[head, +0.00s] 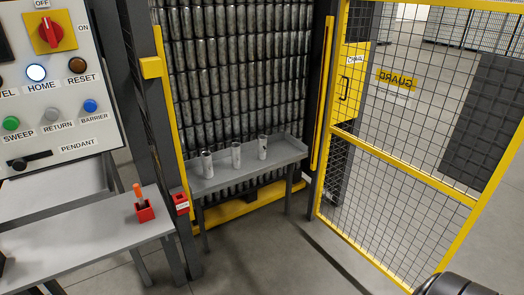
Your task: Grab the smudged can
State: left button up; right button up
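Three pale grey cans stand upright in a row on a grey tray table (283,162) in front of the tall stack of cans. They are a left can (207,164), a middle can (236,155) and a right can (263,147). Dark marks show on them, but they are too small to tell which can is smudged. Neither gripper is in view. A dark rounded part at the bottom right corner looks like part of my arm.
A yellow mesh guard door (400,120) stands open at the right. A control panel (60,80) is at the left, above a grey bench (85,240) with a red holder (145,211) and an orange-handled tool. Dark posts flank the opening. The floor before the tray is clear.

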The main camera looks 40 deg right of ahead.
aim_at(262, 139)
jog(key=z, duration=0.3)
jog(key=i+l+z, duration=0.55)
jog(key=i+z, duration=0.85)
jog(key=k+l, duration=0.05)
